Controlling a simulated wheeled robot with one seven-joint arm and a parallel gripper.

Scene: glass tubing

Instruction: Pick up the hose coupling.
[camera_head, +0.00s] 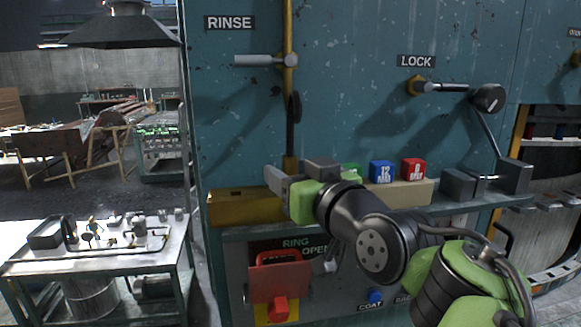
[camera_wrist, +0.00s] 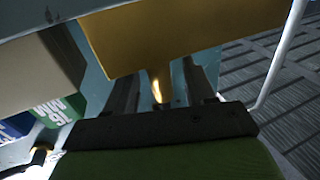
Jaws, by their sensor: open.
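My gripper (camera_head: 292,172) is in front of the teal machine wall, just above the yellow box on the ledge, with its jaws parted. In the wrist view its two dark fingers (camera_wrist: 163,88) reach away from me with a gap between them. A yellow-brass round piece (camera_wrist: 158,80) shows in that gap, joined to or in front of the yellow box. It looks like the lower end of the yellow vertical pipe (camera_head: 288,140). I cannot tell whether the fingers touch it. No part is clearly recognisable as the hose coupling.
The yellow box (camera_head: 235,208) also shows in the wrist view (camera_wrist: 180,35). Blue (camera_head: 381,171) and red (camera_head: 413,169) blocks stand on a beige base to the right. A RINSE lever (camera_head: 265,61) is above. A metal bench (camera_head: 150,268) with small parts stands left.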

